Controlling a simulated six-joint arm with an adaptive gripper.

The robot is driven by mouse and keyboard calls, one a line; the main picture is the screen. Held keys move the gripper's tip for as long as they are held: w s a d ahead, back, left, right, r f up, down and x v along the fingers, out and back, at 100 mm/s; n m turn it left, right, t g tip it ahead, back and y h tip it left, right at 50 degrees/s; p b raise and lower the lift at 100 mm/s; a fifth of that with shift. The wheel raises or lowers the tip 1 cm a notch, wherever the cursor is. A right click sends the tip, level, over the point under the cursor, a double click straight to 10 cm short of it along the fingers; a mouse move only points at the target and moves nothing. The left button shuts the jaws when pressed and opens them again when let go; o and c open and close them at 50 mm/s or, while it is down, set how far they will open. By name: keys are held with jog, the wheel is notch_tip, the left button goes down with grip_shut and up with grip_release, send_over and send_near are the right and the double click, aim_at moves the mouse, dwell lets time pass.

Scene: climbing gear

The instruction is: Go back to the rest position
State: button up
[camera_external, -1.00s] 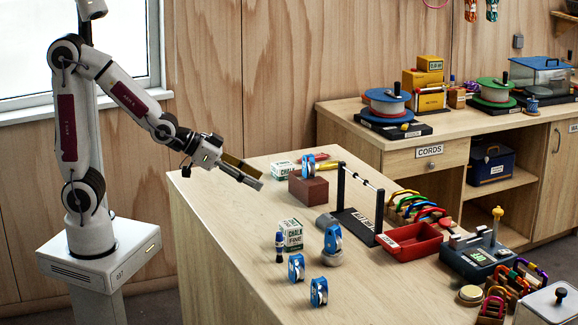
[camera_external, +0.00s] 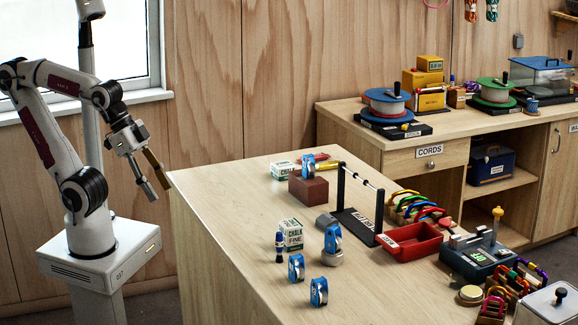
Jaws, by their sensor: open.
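My gripper (camera_external: 158,185) hangs off the left side of the wooden workbench (camera_external: 215,215), pointing down and a little to the right. Its two fingers are apart and nothing is between them. My arm is folded back over its base, with the elbow raised at the far left of the view. The gripper is clear of the bench and touches nothing that I can see.
On the bench are several blue pulleys (camera_external: 319,291), a chalk box (camera_external: 291,233), a brown block (camera_external: 308,189), a black rack (camera_external: 358,222) and a red tray (camera_external: 412,243). The bench's near-left part is bare. A window (camera_external: 70,50) is behind my arm.

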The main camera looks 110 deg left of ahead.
jog(key=s, duration=0.2)
jog(key=shift+s+d+g, duration=0.3)
jog(key=shift+d, duration=0.1)
